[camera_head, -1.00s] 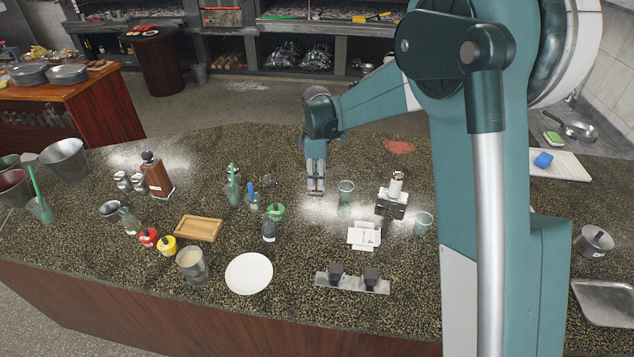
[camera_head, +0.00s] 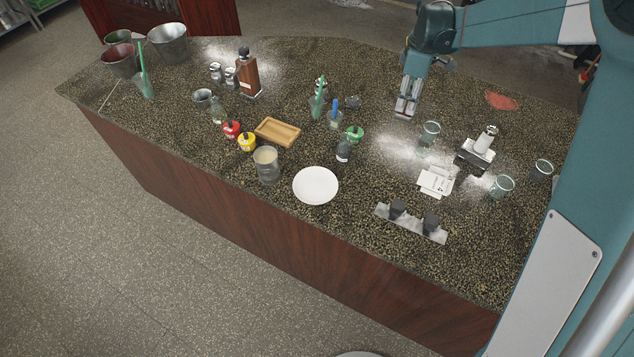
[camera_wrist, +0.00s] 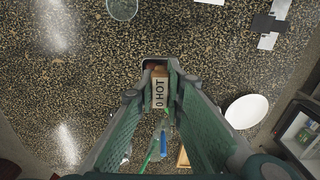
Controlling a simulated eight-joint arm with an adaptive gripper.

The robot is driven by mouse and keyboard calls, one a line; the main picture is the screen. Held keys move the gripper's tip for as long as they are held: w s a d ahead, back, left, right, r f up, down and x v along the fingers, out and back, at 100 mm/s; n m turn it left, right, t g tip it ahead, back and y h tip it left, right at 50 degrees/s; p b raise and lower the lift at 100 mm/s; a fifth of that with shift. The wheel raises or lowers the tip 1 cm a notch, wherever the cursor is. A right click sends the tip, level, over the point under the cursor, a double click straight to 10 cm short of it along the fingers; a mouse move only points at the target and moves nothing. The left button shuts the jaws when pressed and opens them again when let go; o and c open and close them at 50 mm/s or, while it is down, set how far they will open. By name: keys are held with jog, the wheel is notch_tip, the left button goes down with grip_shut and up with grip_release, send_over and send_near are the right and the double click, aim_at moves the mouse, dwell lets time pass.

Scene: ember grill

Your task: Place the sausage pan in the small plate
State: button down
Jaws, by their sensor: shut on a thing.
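The small plate (camera_head: 316,185) is white, round and empty, near the counter's front edge; it also shows at the right of the wrist view (camera_wrist: 247,110). My gripper (camera_head: 406,104) points down over the back part of the counter, behind and to the right of the plate. No other pan is clearly visible now.
A wooden tray (camera_head: 277,132), a metal cup (camera_head: 266,165) and a dark bottle (camera_head: 344,152) stand near the plate. A glass (camera_head: 429,133) stands close to my gripper. A metal holder (camera_head: 411,222) sits right of the plate.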

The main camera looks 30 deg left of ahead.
jog(key=shift+s+a+r, duration=0.15)
jog(key=shift+s+r, duration=0.05)
jog(key=shift+r, duration=0.25)
jog(key=shift+s+a+r, duration=0.15)
jog(key=shift+r, duration=0.25)
jog(key=s+a+n+p, duration=0.1)
jog(key=s+a+n, duration=0.1)
jog(key=s+a, duration=0.95)
jog(key=n+p, duration=0.2)
send_over(315, 186)
notch_tip(315, 186, down, 5)
jog(key=shift+d, duration=0.15)
jog(key=shift+f, duration=0.1)
jog(key=shift+f, duration=2.9)
jog(key=shift+f, duration=0.1)
jog(key=shift+f, duration=1.95)
